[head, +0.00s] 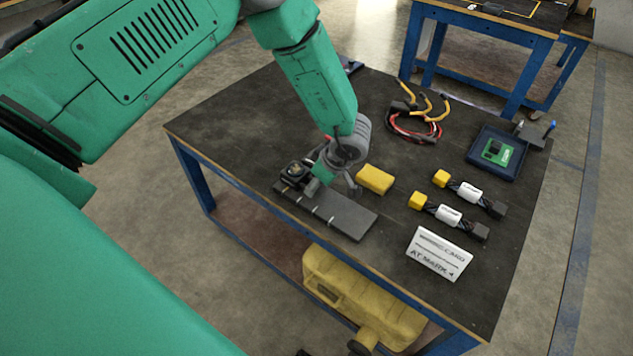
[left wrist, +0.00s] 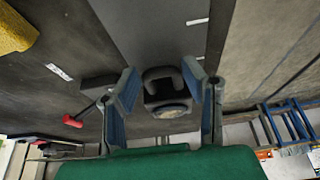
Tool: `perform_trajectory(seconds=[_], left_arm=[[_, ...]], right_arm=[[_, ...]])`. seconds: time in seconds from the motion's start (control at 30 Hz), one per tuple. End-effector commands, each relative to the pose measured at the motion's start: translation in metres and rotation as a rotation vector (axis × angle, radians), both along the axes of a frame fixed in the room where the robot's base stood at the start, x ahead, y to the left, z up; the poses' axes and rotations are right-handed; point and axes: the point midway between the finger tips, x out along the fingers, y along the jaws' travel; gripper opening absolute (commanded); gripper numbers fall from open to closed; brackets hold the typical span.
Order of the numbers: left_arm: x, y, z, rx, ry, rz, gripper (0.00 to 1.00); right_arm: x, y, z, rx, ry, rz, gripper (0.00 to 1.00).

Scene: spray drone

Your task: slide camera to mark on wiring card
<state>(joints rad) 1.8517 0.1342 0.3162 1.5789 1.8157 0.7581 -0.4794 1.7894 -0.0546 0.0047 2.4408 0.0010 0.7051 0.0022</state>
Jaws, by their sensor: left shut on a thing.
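The dark camera (head: 296,171) with a round lens sits at the left end of a flat grey rail (head: 345,216) near the table's front edge. White marks cross the rail. My left gripper (head: 318,174) is at the camera; in the left wrist view its fingers (left wrist: 163,82) close on both sides of the camera (left wrist: 165,97). The rail (left wrist: 150,30) stretches away beyond it there. My right gripper is not in view.
A yellow block (head: 374,179) lies just behind the rail. Two connector leads (head: 449,215) (head: 470,193), a cable bundle (head: 415,125) and a tray with a green board (head: 497,152) lie farther right. A red-handled tool (left wrist: 76,121) lies near the camera.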

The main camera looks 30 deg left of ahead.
Motion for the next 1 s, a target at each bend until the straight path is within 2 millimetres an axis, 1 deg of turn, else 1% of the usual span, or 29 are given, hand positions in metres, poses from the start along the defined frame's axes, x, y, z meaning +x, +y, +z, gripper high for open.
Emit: perform_trajectory(seconds=[0.17,0.4,0.5,0.6,0.7,0.8,1.0], left_arm=[[-0.002,-0.030,0.001,-0.001,0.000,-0.004,0.00],[-0.006,-0.089,0.000,-0.003,-0.001,-0.004,0.00],[-0.008,-0.110,0.000,-0.003,-0.002,-0.002,0.00],[-0.009,-0.127,0.000,-0.002,-0.002,-0.002,0.00],[-0.010,-0.139,0.000,-0.002,-0.003,-0.001,0.00],[-0.010,-0.146,0.000,-0.001,-0.004,-0.002,0.00],[-0.010,-0.151,0.001,-0.004,-0.005,-0.001,0.00]], right_arm=[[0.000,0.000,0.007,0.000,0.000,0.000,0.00],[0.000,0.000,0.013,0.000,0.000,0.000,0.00],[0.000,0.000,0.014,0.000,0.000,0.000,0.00],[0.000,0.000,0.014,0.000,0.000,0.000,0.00],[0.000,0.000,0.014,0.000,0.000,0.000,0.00],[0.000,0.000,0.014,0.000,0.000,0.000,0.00],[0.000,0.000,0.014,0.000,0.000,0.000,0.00]])
